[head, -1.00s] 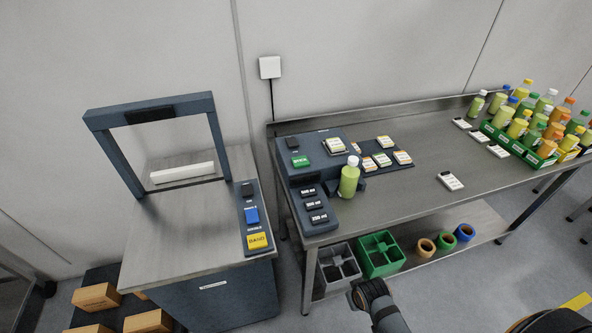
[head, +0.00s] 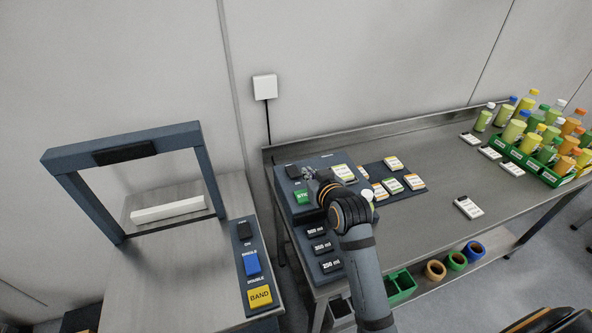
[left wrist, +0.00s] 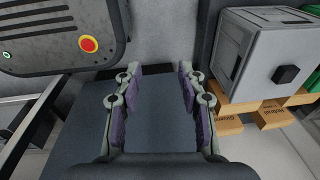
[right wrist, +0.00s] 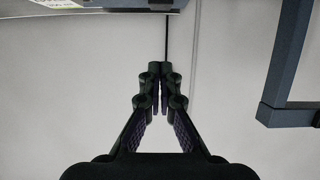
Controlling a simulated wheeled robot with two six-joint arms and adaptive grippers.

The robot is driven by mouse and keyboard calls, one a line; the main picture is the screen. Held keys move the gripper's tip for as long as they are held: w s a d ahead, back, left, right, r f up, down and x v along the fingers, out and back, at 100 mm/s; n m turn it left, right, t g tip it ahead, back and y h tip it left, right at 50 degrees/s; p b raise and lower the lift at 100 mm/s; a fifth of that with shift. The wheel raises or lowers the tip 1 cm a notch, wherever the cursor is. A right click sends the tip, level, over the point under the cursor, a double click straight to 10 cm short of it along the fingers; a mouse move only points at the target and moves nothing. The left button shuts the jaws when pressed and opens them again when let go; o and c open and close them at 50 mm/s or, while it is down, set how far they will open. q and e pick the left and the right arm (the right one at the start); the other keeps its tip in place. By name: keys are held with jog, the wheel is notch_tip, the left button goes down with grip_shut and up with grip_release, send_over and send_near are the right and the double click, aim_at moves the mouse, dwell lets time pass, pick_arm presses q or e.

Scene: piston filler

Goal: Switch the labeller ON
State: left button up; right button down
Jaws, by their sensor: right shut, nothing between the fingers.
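The labeller (head: 282,203) is a dark blue console on the left end of the steel table. A black switch (head: 292,171) sits at its back left corner, and its lettering is too small to read. A green button (head: 302,197) is just in front of the switch. My right gripper (head: 308,174) is shut and empty over the console, close to the right of the switch; I cannot tell whether it touches. The right wrist view also shows its fingers (right wrist: 160,92) together, with the wall behind. My left gripper (left wrist: 160,88) is open and empty, away from the labeller.
Several dark size buttons (head: 321,247) line the console's front. My right arm mostly hides the bottle. Label cards (head: 391,186) lie to the right. The banding machine (head: 62,180) stands left across a narrow gap. A green bottle crate (head: 541,178) is at the right.

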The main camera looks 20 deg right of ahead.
jog(key=p, duration=0.1)
send_over(298, 183)
jog(key=s, duration=0.3)
notch_tip(298, 183, down, 2)
jog(key=shift+s+f, duration=0.1)
jog(key=p+x, duration=0.1)
jog(key=x, duration=0.2)
jog(key=shift+w+f, duration=0.1)
jog(key=shift+w, duration=0.15)
notch_tip(298, 183, down, 3)
jog(key=shift+w+r, duration=0.1)
jog(key=shift+s+f+p, duration=0.25)
jog(key=shift+f+p, duration=0.15)
jog(key=shift+f, duration=0.3)
pick_arm(q)
notch_tip(298, 183, up, 3)
jog(key=shift+f, duration=0.15)
pick_arm(e)
jog(key=shift+f, duration=0.1)
pick_arm(q)
jog(key=shift+w, duration=0.1)
